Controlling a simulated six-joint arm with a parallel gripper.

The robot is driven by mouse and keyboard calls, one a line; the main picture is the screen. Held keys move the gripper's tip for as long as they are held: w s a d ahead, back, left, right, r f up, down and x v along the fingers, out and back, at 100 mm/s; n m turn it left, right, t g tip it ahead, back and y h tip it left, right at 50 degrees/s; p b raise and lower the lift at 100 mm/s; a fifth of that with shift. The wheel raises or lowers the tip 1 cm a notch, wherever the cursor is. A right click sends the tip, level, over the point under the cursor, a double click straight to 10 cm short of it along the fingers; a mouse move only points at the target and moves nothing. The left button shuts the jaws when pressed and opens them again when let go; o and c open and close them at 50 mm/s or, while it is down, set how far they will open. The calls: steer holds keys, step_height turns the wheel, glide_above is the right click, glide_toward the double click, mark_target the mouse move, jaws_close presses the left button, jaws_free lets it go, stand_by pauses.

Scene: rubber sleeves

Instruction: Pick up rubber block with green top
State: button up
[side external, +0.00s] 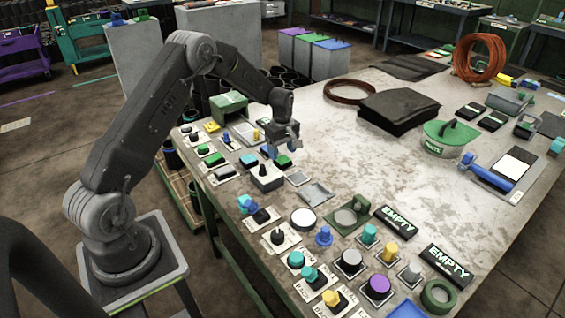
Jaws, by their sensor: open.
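A small dark block with a green top (283,160) lies on the worktable, just below my gripper (283,148). My gripper points down with its jaws open and nothing visible between them. Whether its fingertips touch the block or hover above it cannot be told at this size. Another dark block with a green top (214,160) lies on a pale card further left, with a smaller green-topped piece (204,149) close behind it. A block with a blue top (249,161) sits left of my gripper.
A grey box with a black knob (266,177) stands in front of my gripper. A green bin (229,107) stands behind to the left. Several knobs and coloured sleeves crowd the table's front. The table's middle (350,160) is clear. A black folded cloth (398,110) lies behind.

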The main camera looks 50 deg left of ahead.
mark_target(282, 159)
step_height(282, 159, down, 3)
steer(key=shift+a+f, duration=0.1)
steer(key=shift+f, duration=0.05)
steer(key=c, duration=0.7)
